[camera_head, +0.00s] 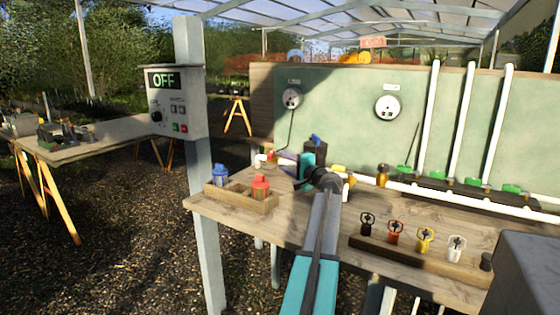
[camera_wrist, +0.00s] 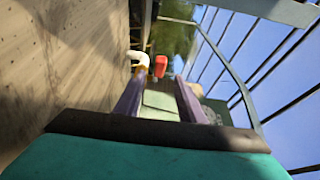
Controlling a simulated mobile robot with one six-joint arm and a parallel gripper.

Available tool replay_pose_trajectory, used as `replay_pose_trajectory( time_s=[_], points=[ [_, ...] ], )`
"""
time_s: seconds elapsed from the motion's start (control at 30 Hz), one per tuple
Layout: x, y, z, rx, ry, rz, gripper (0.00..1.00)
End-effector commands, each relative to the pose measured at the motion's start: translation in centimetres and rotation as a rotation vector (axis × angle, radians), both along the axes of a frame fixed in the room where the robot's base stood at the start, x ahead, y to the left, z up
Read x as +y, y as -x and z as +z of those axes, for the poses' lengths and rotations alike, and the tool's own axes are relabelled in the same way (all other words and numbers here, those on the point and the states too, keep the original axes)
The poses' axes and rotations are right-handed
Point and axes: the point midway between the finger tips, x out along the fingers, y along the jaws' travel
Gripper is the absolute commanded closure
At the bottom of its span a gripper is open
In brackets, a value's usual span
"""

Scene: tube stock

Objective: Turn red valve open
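A small red piece (camera_head: 271,156), which looks like the red valve's handle, sits near the left end of the white pipe (camera_head: 257,161) at the back of the bench. In the wrist view the red piece (camera_wrist: 160,66) shows beyond my fingertips, roughly between them, beside a curved white pipe end (camera_wrist: 137,58). My gripper (camera_head: 282,164) points left toward it with its purple fingers apart. In the wrist view my gripper (camera_wrist: 161,74) is open, with nothing seen held. The fingers appear short of the red piece. The handle's exact angle is too small to tell.
A rack (camera_head: 420,257) of several coloured handled pieces is at right. A control box (camera_head: 175,102) reading OFF hangs on a post.

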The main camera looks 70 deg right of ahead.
Motion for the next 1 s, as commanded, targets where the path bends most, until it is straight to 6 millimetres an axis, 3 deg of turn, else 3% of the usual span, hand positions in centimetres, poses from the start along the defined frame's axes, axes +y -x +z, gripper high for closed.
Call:
replay_pose_trajectory(
  time_s=[0.4, 0.57, 0.63, 1.0],
  points=[
    [0.3, 0.5, 0.0, 0.0, 0.0, 0.0, 0.64],
    [0.3, 0.5, 0.3, 0.0, 0.0, 0.0, 0.91],
    [0.3, 0.5, 0.7, 0.0, 0.0, 0.0, 1.0],
    [0.3, 0.4, 5.8, 0.0, 0.0, 0.002, 1.0]
  ],
)
